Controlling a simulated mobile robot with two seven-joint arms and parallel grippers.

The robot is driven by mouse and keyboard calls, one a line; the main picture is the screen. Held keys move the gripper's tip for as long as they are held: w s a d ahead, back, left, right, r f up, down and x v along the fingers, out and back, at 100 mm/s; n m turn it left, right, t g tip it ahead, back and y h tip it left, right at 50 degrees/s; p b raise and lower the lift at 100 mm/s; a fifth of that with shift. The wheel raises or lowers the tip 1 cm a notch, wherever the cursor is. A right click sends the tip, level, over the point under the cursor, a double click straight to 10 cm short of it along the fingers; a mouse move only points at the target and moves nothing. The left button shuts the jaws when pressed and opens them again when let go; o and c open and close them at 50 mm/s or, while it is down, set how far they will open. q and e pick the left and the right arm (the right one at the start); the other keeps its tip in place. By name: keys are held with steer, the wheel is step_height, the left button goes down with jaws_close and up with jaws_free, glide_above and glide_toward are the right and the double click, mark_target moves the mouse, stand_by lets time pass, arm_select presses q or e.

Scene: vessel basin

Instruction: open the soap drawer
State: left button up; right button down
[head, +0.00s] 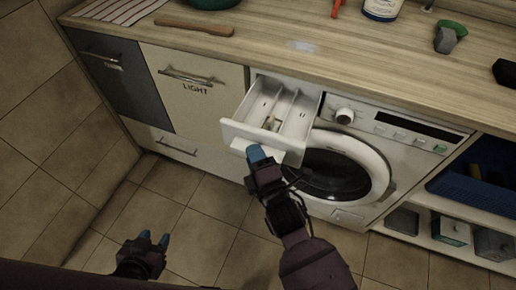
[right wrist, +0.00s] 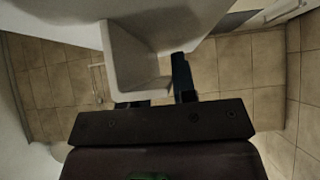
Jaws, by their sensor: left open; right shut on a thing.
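The white soap drawer (head: 246,133) stands pulled out from the top left of the washing machine (head: 343,171), with its inner compartments showing from above. My right gripper (head: 258,158) is shut on the drawer's front at its lower handle edge. In the right wrist view the drawer (right wrist: 133,55) shows as a pale box against my right gripper (right wrist: 155,97), one blue finger beside it. My left gripper (head: 150,242) is open and empty, low over the floor at the left.
The wooden worktop (head: 300,52) runs above, with a wooden utensil (head: 194,27), a bottle (head: 382,8) and a brush (head: 449,36). Cabinets (head: 190,85) stand left of the machine; a shelf with a blue basket (head: 478,190) stands right. The tiled floor in front is clear.

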steer(key=shift+s+f, duration=0.15)
steer(key=shift+f, duration=0.3)
steer(key=c, duration=1.2)
jaws_free()
steer(key=shift+o, duration=1)
steer(key=shift+r, duration=0.2)
steer(key=p+v, duration=0.1)
steer(key=v, duration=0.9)
steer(key=shift+s+d, duration=0.2)
steer(key=shift+s, duration=0.1)
